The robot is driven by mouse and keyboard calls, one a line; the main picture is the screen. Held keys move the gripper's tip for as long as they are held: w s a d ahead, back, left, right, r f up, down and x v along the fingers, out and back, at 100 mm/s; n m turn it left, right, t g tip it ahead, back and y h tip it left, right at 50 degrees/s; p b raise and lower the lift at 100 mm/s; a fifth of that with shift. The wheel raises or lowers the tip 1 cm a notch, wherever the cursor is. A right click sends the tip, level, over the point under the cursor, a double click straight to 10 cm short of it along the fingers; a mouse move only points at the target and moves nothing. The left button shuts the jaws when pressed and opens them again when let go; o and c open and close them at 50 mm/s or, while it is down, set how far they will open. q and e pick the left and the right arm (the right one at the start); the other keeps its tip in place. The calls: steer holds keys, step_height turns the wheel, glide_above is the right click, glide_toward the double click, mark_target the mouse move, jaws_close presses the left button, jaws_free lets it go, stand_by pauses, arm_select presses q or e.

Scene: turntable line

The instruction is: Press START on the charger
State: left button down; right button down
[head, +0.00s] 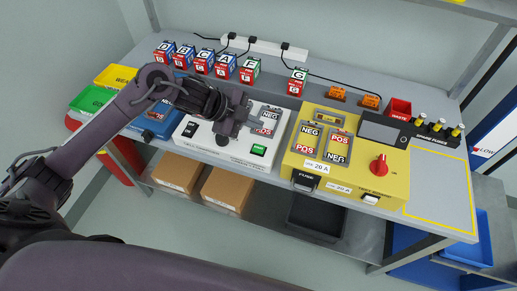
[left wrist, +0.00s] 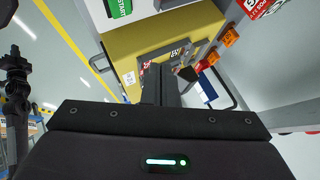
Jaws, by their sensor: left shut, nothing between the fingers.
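The charger (head: 205,133) is a white box on the bench, left of the yellow tester. Its green START button (head: 258,150) is on the front right of its top and is uncovered. A green START label (left wrist: 119,8) also shows at the top of the left wrist view. My left gripper (head: 257,121) is shut and empty, above the charger and behind the START button, apart from it. In the left wrist view its closed fingers (left wrist: 160,72) appear against the yellow tester. The gripper hides part of the charger's top. My right gripper is not in view.
The yellow tester (head: 395,188) has a red knob (head: 379,165) and battery slots marked POS and NEG. Several lettered batteries (head: 204,62) stand along the back. A bare grey strip (head: 440,185) lies right of the tester.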

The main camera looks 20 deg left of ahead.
arm_select(q)
steer(key=b, duration=0.5)
glide_above(254, 149)
step_height(254, 149, down, 6)
steer(key=shift+w+r, duration=0.15)
steer(key=shift+r, duration=0.05)
steer(key=shift+f+b, duration=0.3)
steer(key=shift+f, duration=0.6)
stand_by(0.4)
steer(key=shift+f, duration=0.1)
steer(key=shift+f, duration=0.3)
steer(key=shift+f+b, duration=0.45)
steer(key=shift+f, duration=0.1)
stand_by(0.8)
steer(key=shift+r, duration=0.1)
steer(key=shift+r+p, duration=0.85)
steer(key=shift+p, duration=0.1)
